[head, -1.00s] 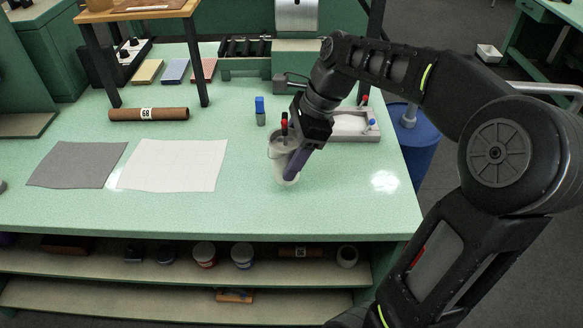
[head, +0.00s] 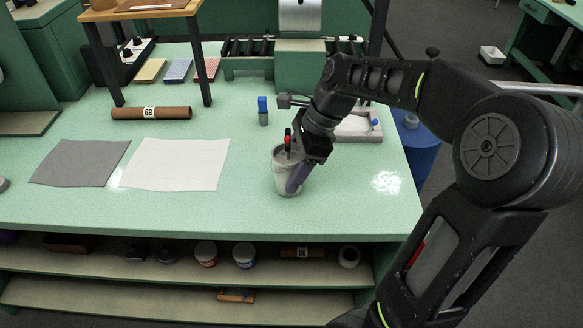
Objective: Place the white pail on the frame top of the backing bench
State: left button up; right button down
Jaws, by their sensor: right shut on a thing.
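The white pail (head: 281,176) is near the front right of the green bench top (head: 250,212). It stands about upright. My right gripper (head: 293,178) is shut on the pail at its right side, and the gripper hides part of the pail. I cannot tell whether its base touches the bench. A wooden frame top (head: 125,14) on black legs stands over the back left of the bench, with a flat brown item on it. My left gripper is not in view.
A brown roll (head: 151,113), a grey sheet (head: 80,163) and a white sheet (head: 174,164) lie left of the pail. A blue-capped bottle (head: 263,111) stands behind it. A pale tray (head: 360,125) is at the right, partly behind my arm. Shelves below hold tubs.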

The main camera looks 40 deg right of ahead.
jog(key=shift+c, duration=2.1)
grip_release()
jog(key=shift+f, duration=0.1)
jog(key=v, duration=1.2)
jog(key=shift+p, duration=0.3)
jog(key=shift+a, duration=0.1)
